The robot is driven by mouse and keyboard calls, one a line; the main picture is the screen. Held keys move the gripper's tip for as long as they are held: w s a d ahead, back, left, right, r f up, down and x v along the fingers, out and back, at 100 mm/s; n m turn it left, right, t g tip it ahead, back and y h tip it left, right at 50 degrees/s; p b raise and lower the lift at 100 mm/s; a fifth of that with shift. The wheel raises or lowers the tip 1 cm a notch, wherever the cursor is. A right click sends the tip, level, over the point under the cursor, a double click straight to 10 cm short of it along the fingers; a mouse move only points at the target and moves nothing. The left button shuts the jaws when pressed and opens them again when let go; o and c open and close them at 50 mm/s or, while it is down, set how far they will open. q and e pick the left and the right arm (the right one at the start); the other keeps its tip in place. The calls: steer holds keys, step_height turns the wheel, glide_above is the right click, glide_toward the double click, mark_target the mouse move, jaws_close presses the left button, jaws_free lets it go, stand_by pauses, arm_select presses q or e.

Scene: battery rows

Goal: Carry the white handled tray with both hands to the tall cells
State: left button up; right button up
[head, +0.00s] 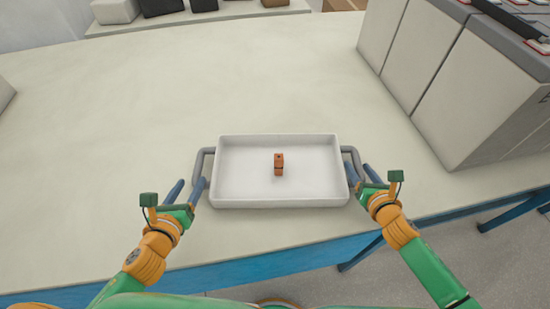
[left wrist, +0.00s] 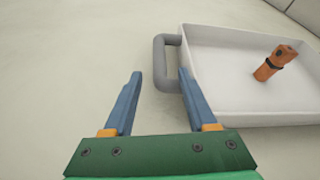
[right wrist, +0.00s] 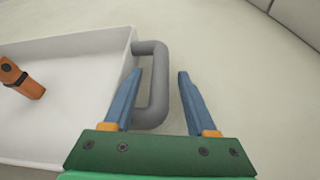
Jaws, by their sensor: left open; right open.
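The white tray (head: 235,200) sits on the table with a grey handle at each end and a small orange object (head: 279,164) inside it. My left gripper (head: 190,184) is open and empty at the tray's left handle (head: 199,166); in the left wrist view, the handle (left wrist: 160,62) lies just ahead of the fingers, nearer the right one. My right gripper (head: 360,172) is open at the right handle (head: 355,155); in the right wrist view, the handle (right wrist: 158,85) shows close to the left finger and partly between the fingers. The tall grey cells (head: 480,90) stand at the right.
The pale tabletop (head: 180,90) is clear behind and left of the tray. A low shelf with boxes (head: 115,12) lies beyond the far edge. The blue front edge of the table (head: 280,264) is close to me.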

arm_select(q)
steer(key=shift+v, duration=1.2)
steer(key=shift+s, duration=0.1)
arm_select(e)
steer(key=shift+s, duration=0.15)
arm_select(q)
steer(key=shift+r, duration=0.1)
arm_select(e)
steer(key=v, duration=1.1)
steer(key=shift+s+r, duration=0.25)
steer(key=shift+s, duration=0.1)
arm_select(q)
steer(key=shift+s+a, duration=0.45)
steer(key=shift+a, duration=0.45)
steer(key=shift+s+a, duration=0.45)
steer(key=shift+a, duration=0.4)
steer(key=shift+s+a, duration=0.5)
steer(key=shift+a, duration=0.4)
arm_select(e)
steer(key=shift+r, duration=0.2)
